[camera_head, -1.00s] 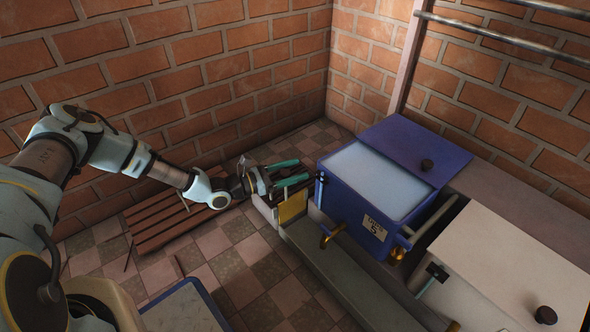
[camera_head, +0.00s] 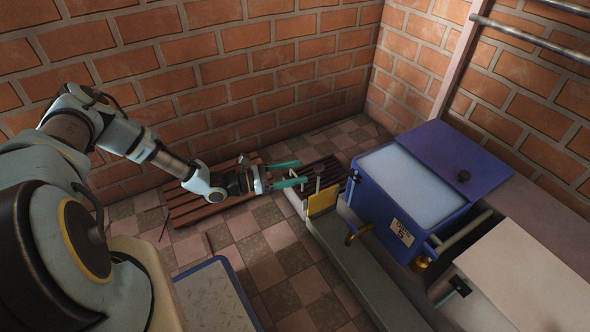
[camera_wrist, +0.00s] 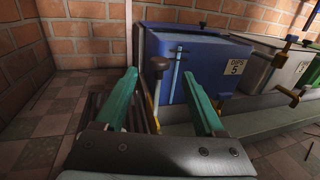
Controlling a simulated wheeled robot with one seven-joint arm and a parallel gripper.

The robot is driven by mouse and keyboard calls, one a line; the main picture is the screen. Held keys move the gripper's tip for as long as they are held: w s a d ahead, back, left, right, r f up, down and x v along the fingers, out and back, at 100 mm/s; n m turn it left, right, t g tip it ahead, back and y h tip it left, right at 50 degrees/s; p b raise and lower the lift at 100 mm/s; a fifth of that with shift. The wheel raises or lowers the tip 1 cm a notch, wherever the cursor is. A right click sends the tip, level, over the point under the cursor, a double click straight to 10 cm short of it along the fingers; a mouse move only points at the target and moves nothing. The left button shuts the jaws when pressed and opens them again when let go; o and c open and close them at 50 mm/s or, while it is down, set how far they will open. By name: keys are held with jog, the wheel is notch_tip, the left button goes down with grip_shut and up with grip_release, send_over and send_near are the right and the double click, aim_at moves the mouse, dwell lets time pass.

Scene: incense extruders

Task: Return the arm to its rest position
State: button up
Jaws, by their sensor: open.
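My gripper (camera_head: 290,173) is open, with its two teal fingers apart and nothing between them. In the head view it reaches out from the left, above the floor at the near end of a dark slatted grate. In the wrist view the fingers (camera_wrist: 160,100) point forward toward a blue box (camera_wrist: 190,62) with a "5" label, and a dark-knobbed lever (camera_wrist: 159,68) shows beyond and between them. The blue box (camera_head: 375,215) also stands to the right of my gripper in the head view, its lid slid back and pale contents showing. My gripper appears apart from it.
A yellow plate (camera_head: 322,201) stands at the end of a long grey trough (camera_head: 360,260). A wooden pallet (camera_head: 205,208) lies by the brick wall. A white-topped box (camera_head: 525,275) is at the right. A blue-rimmed tray (camera_head: 212,295) is at the front. Checkered floor between is clear.

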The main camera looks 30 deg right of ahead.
jog(key=w+a+r+m+t+y, duration=0.15)
jog(key=a+r+m+y, duration=0.4)
jog(key=a+r, duration=0.6)
jog(key=a+r+m+t+y, duration=0.3)
jog(key=a+r+m+y, duration=0.4)
jog(key=a, duration=0.8)
jog(key=a+r+m+t+y, duration=0.3)
jog(key=a+r+y, duration=0.2)
jog(key=a+r, duration=0.7)
notch_tip(320, 180, up, 36)
jog(key=a+p, duration=0.1)
jog(key=p, duration=3.6)
jog(key=shift+w+a+f+p, duration=0.15)
jog(key=shift+w+a+p, duration=0.15)
jog(key=shift+p, duration=0.1)
jog(key=shift+h, duration=0.25)
